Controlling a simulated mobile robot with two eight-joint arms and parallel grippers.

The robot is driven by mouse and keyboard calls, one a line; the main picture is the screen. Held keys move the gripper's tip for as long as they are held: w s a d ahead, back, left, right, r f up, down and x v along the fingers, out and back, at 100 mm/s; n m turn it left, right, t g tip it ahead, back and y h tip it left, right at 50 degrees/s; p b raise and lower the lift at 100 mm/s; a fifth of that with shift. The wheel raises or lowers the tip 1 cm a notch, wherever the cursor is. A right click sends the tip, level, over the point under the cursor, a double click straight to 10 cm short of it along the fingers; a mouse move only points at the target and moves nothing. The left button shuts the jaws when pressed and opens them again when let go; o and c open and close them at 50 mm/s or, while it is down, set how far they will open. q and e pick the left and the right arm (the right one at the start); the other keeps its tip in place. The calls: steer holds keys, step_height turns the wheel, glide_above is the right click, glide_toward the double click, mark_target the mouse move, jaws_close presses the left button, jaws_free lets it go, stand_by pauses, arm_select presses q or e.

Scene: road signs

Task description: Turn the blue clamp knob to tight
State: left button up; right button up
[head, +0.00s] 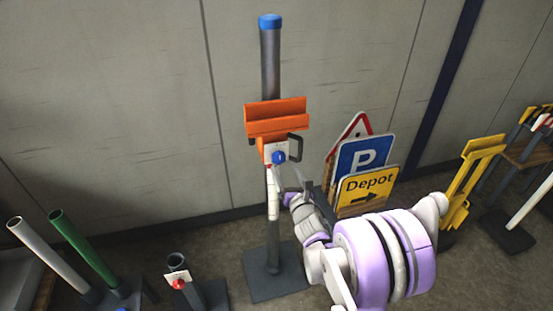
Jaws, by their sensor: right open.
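The blue clamp knob (278,157) sits on a white plate (269,150) on the front of the orange clamp (277,119). The clamp is fixed on a grey post (270,70) with a blue cap, standing upright on a square base plate. My right gripper (289,179) is open, just below and slightly right of the knob, and appears apart from it. The marks on the plate are too small to read. My left gripper is not in view.
Signs lean together right of the post, including a blue parking sign (362,158) and a yellow Depot sign (367,189). A shorter post with a red knob (178,284) stands at lower left, near green and grey tubes. A wall is behind.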

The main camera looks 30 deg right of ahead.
mark_target(280, 159)
steer(key=p+x, duration=0.1)
steer(key=x, duration=0.7)
steer(key=c, duration=1.4)
